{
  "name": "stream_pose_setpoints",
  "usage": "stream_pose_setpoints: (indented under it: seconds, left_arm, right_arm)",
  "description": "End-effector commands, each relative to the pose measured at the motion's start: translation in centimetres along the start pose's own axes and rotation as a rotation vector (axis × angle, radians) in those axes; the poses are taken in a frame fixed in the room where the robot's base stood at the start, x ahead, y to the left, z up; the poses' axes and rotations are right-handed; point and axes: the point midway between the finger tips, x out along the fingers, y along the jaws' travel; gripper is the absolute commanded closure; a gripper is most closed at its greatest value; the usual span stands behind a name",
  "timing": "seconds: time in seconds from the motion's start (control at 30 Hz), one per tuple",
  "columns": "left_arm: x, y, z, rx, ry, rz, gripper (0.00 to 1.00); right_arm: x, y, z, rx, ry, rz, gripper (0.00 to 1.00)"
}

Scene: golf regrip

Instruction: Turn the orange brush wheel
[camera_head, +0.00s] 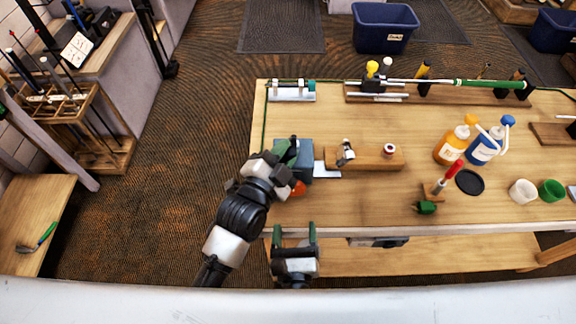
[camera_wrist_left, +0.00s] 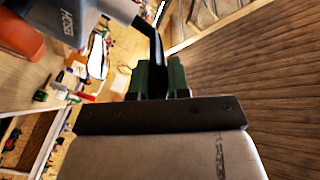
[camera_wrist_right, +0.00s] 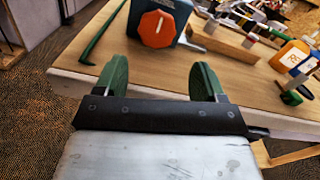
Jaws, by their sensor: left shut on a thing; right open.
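The orange brush wheel (camera_head: 298,188) is on the near side of a blue-grey box (camera_head: 305,160) at the table's left end. My left arm partly covers it in the head view. The wheel shows as an orange faceted knob (camera_wrist_right: 157,28) in the right wrist view, and its edge (camera_wrist_left: 22,38) in the left wrist view. My left gripper (camera_wrist_left: 162,68) is shut on a black bar (camera_wrist_left: 150,38) beside the box, apart from the wheel. My right gripper (camera_wrist_right: 160,68) is open and empty in front of the table's near edge, facing the wheel but apart from it.
A wooden block (camera_head: 375,158) with small fittings lies right of the box. Orange (camera_head: 452,146) and blue (camera_head: 484,147) bottles stand further right. A club with a green grip (camera_head: 480,84) lies along the back. The wood between the wheel and the near edge is clear.

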Motion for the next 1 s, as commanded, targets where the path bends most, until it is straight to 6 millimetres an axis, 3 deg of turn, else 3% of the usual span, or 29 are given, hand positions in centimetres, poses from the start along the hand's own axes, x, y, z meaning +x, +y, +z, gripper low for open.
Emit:
stream_pose_setpoints:
  seconds: [0.1,0.4,1.0]
  left_arm:
    - [0.0,0.1,0.1,-0.001,-0.002,0.003,1.0]
    - [0.0,0.1,0.1,-0.001,-0.002,0.004,1.0]
    - [0.0,0.2,0.1,-0.001,-0.003,0.004,1.0]
  right_arm:
    - [0.2,-1.0,0.3,-0.136,-0.01,-0.029,0.14]
    - [0.3,-3.5,1.2,-0.742,-0.004,-0.116,0.14]
    - [-1.3,-1.9,1.4,-2.02,0.052,-0.099,0.14]
